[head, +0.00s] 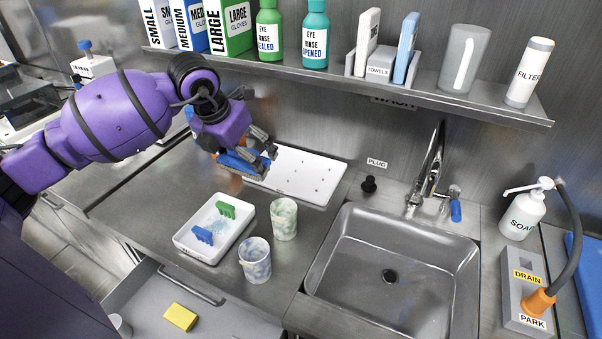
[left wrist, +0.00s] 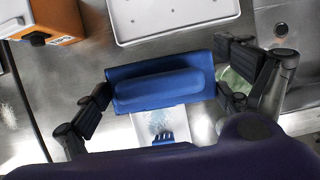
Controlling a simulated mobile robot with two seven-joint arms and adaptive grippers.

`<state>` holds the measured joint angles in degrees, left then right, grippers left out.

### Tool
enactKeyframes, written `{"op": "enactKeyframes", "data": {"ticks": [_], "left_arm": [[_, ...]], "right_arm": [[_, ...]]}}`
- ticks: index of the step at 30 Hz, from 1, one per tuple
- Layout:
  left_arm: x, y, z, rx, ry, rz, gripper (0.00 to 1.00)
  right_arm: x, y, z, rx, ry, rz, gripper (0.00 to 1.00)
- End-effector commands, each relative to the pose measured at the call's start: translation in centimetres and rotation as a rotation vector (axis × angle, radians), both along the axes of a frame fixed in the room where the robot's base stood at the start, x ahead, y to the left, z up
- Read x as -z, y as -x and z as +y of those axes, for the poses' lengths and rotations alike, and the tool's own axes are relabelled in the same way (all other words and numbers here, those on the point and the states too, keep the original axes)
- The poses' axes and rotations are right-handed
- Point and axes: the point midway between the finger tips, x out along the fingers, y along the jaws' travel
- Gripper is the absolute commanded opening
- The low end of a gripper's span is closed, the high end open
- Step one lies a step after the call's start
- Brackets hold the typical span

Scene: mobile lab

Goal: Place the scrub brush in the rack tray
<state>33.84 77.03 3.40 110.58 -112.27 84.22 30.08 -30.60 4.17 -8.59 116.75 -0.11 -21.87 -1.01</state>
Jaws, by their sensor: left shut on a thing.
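The blue scrub brush (head: 241,161) is held by my left gripper (head: 251,157) above the counter, at the left end of a flat white tray with small dark dots (head: 320,172). In the left wrist view the brush (left wrist: 165,86) lies crosswise between the two dark fingers of my left gripper (left wrist: 163,100), which is shut on it. The dotted white tray (left wrist: 185,17) shows beyond the brush there. A second, deeper white tray (head: 188,241) stands nearer, holding a green and a blue rack-like piece. My right gripper is not in view.
Two mottled cups (head: 284,219) (head: 255,261) stand between the deeper tray and the sink (head: 395,270). A shelf (head: 350,78) with boxes and bottles runs above the counter. An open drawer (head: 215,318) with a yellow sponge (head: 180,316) is below the front edge.

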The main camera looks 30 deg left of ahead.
Motion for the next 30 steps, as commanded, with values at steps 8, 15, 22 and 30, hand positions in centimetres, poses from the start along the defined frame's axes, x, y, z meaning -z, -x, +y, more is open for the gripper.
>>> {"op": "enactKeyframes", "data": {"ticks": [8,15,22,30], "left_arm": [[1.4,-4.1,-2.2,-0.028,0.010,-0.004,0.60],[4.8,-8.8,-4.9,-0.029,0.007,0.003,0.60],[8.2,-11.2,-6.1,-0.028,0.003,0.001,0.60],[10.0,-12.3,-6.8,-0.028,0.003,0.002,0.60]], "right_arm": [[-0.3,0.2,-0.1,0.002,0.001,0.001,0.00],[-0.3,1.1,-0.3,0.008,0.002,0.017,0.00],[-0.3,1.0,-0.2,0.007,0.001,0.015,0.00],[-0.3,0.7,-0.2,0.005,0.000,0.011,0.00]]}}
